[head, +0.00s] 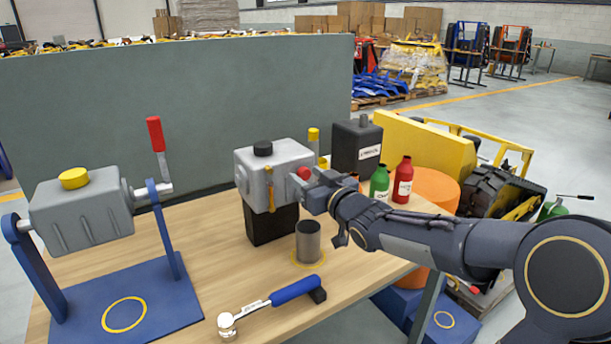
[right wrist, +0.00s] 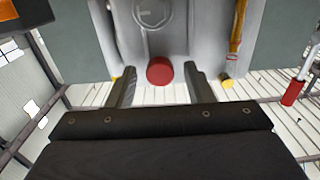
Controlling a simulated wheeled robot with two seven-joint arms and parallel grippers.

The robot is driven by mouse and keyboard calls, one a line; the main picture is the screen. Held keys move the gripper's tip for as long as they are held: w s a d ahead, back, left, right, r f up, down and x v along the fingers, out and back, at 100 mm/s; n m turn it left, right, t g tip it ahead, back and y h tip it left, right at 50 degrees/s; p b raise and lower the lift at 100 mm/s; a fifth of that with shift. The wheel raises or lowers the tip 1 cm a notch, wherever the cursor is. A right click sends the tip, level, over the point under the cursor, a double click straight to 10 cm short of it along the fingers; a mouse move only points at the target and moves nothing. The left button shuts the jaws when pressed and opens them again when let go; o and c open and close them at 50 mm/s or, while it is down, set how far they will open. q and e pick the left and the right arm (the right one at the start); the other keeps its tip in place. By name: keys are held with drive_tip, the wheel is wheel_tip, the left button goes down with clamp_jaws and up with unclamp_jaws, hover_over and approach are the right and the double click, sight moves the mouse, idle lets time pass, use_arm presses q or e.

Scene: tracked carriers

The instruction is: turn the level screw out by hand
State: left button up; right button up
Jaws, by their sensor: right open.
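The level screw (head: 304,173) is a small red knob on the right side of a grey gearbox housing (head: 262,160). The housing has a dark cap on top and stands on a black block (head: 270,225). My right gripper (head: 311,186) is at that side of the housing, by the screw. In the right wrist view the red screw (right wrist: 159,70) lies between the two fingers of the open gripper (right wrist: 160,82). Clear gaps show between the screw and both fingers. The fingers partly hide the housing side in the head view. My left gripper is out of sight.
A grey metal cup (head: 308,242) stands below the gripper. A tilting gearbox stand (head: 85,215) is at left. A black canister (head: 356,146), green bottle (head: 379,182) and red bottle (head: 403,180) stand behind my arm.

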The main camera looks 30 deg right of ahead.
drive_tip(key=shift+c, duration=0.2)
drive_tip(key=c, duration=0.8)
drive_tip(key=n+b, duration=0.6)
drive_tip(key=n, duration=0.1)
drive_tip(key=shift+f+b, duration=0.35)
drive_tip(key=shift+r+n+b, duration=0.15)
drive_tip(key=shift+n+b, duration=0.15)
drive_tip(key=shift+n, duration=0.6)
drive_tip(key=shift+r+n, duration=0.15)
drive_tip(key=shift+n, duration=0.35)
drive_tip(key=shift+r, duration=0.1)
